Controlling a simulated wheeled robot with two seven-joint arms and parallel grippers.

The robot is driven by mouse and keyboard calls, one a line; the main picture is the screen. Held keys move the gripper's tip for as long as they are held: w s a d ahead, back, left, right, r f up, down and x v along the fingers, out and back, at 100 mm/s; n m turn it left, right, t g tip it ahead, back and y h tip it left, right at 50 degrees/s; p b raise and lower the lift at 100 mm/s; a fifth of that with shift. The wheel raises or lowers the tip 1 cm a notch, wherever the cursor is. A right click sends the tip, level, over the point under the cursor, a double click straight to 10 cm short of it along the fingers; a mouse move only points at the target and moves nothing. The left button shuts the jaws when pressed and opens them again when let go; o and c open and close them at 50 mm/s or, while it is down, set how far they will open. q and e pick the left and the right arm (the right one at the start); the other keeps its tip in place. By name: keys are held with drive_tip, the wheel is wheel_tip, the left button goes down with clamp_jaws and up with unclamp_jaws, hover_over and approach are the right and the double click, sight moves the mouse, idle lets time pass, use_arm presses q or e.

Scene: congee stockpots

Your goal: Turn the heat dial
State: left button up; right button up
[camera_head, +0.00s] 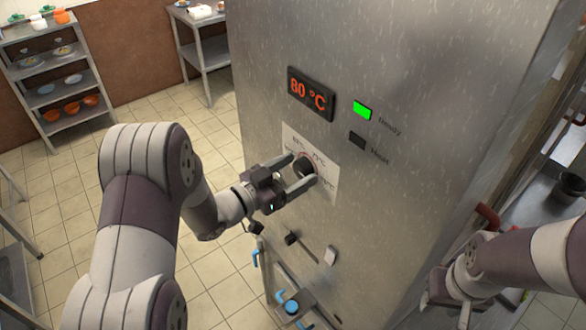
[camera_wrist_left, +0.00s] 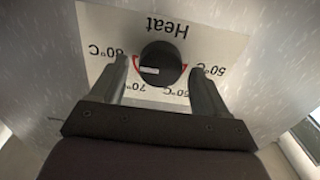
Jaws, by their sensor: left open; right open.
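The black round heat dial (camera_head: 304,165) sits on a white scale plate (camera_head: 325,185) on the front of a steel cabinet. In the left wrist view the dial (camera_wrist_left: 162,62) appears upside down, its white mark pointing left, near the 80°C end. My left gripper (camera_head: 299,172) is open, one finger on each side of the dial. In the left wrist view gaps show between the dial and the fingers of the left gripper (camera_wrist_left: 159,66). The display (camera_head: 311,93) reads 80 °C. My right gripper (camera_head: 447,296) is low at the right, apart from the dial; its fingertips are unclear.
A green Ready lamp (camera_head: 362,110) is lit; the Heat lamp (camera_head: 357,140) below it is dark. Below the dial are a small black knob (camera_head: 291,239), a light switch (camera_head: 330,255) and blue-handled fittings (camera_head: 291,306). Shelves (camera_head: 55,75) stand far left. Tiled floor lies open between.

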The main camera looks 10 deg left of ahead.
use_arm(q)
drive_tip(key=shift+c, duration=0.2)
drive_tip(key=c, duration=1)
drive_tip(key=shift+o, duration=0.2)
drive_tip(key=n+p, duration=0.1)
drive_tip(key=n, duration=0.2)
drive_tip(key=shift+r+p, duration=0.1)
drive_tip(key=shift+p, duration=0.3)
drive_tip(key=n+p, duration=0.1)
drive_tip(key=n, duration=0.1)
drive_tip(key=shift+w+n, duration=0.1)
drive_tip(key=shift+n, duration=0.3)
drive_tip(key=n+p, duration=0.2)
drive_tip(key=n, duration=0.1)
drive_tip(key=shift+a, duration=0.1)
drive_tip(key=shift+f+n+p, duration=0.2)
drive_tip(key=shift+n+p, duration=0.4)
drive_tip(key=shift+n, duration=0.8)
